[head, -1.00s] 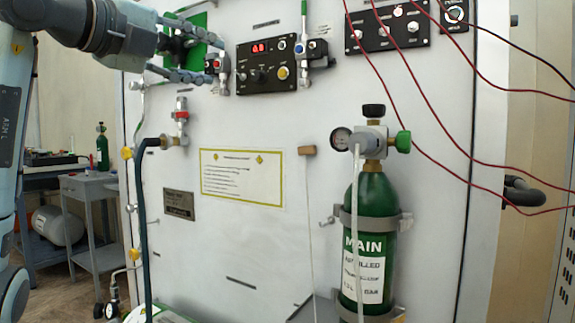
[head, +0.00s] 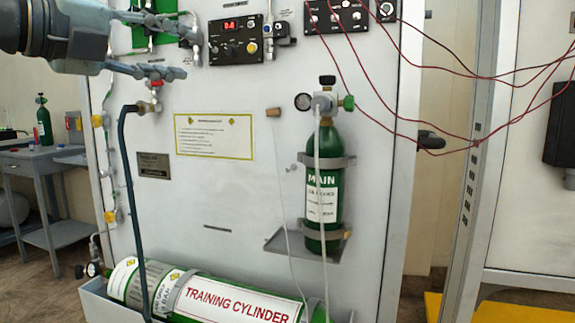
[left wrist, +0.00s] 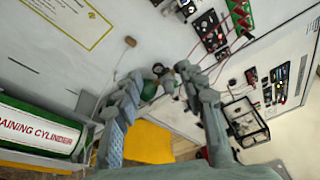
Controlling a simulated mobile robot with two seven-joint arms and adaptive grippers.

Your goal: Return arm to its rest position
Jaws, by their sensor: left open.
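My left arm enters the head view at the upper left. Its left gripper (head: 188,54) is open, with its fingers spread in front of the white panel's upper left part. No held object shows between the fingers. The lower finger appears just above the red valve fitting (head: 153,85); I cannot tell how far apart they are. In the left wrist view the same gripper (left wrist: 160,74) is open, with part of the green MAIN cylinder (left wrist: 149,90) visible beyond the fingers. My right gripper is not in view.
The green MAIN cylinder (head: 323,165) stands upright in a bracket on the white panel (head: 215,195). A training cylinder (head: 237,304) lies along the panel's bottom. Red wires (head: 400,112) hang across the upper right. A grey side table (head: 42,170) stands at the left.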

